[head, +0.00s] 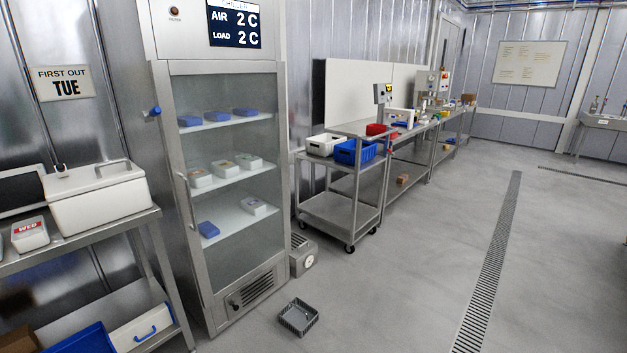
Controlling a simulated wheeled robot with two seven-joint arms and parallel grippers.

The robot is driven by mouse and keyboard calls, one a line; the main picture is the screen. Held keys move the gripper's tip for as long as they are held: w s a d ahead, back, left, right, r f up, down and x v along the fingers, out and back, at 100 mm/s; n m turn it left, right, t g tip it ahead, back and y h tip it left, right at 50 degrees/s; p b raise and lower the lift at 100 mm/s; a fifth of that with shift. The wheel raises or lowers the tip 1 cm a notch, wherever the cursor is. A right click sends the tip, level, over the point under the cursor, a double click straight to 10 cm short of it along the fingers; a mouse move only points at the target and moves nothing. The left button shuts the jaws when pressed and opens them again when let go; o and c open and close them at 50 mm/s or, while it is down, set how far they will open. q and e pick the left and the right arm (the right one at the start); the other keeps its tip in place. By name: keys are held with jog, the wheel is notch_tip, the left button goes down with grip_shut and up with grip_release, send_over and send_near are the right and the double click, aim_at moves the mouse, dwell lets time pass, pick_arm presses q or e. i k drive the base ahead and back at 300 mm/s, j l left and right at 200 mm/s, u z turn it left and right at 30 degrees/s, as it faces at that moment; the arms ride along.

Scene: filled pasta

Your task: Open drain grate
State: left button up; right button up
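A long, narrow slotted drain grate (490,265) runs along the grey floor on the right, from the bottom edge towards the far wall. It lies flat in the floor, and no raised or open section shows. A second slotted strip (585,174) crosses the floor at the far right. A small square dark grey open basket or tray (298,317) sits on the floor in front of the glass-door cabinet; I cannot tell whether it belongs to the drain. Neither of my grippers is in view.
A closed glass-door chiller (225,170) stands at left centre, with a small grey box (303,257) beside it. A wheeled cart (338,212) and steel tables (410,165) line the wall. A shelf table (80,225) stands at left. The floor between cart and grate is clear.

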aim_at(295, 241)
jog(key=i+l+z, duration=0.2)
jog(key=i+z, duration=0.25)
jog(key=i, duration=0.2)
jog(key=i+z, duration=0.45)
jog(key=i, duration=0.25)
jog(key=i+j+z, duration=0.25)
jog(key=i+z, duration=0.2)
jog(key=i, duration=0.2)
jog(key=i+u, duration=0.35)
jog(key=i, duration=0.15)
jog(key=i+l+u, duration=0.1)
jog(key=i+u, duration=0.3)
jog(key=i, duration=0.15)
jog(key=i+l+u, duration=0.35)
jog(key=i, duration=0.15)
jog(key=i+j+u, duration=0.2)
jog(key=u, duration=0.25)
jog(key=i+u, duration=0.85)
jog(key=i+l+u, duration=0.15)
jog(key=i+u, duration=0.15)
jog(key=u, duration=0.15)
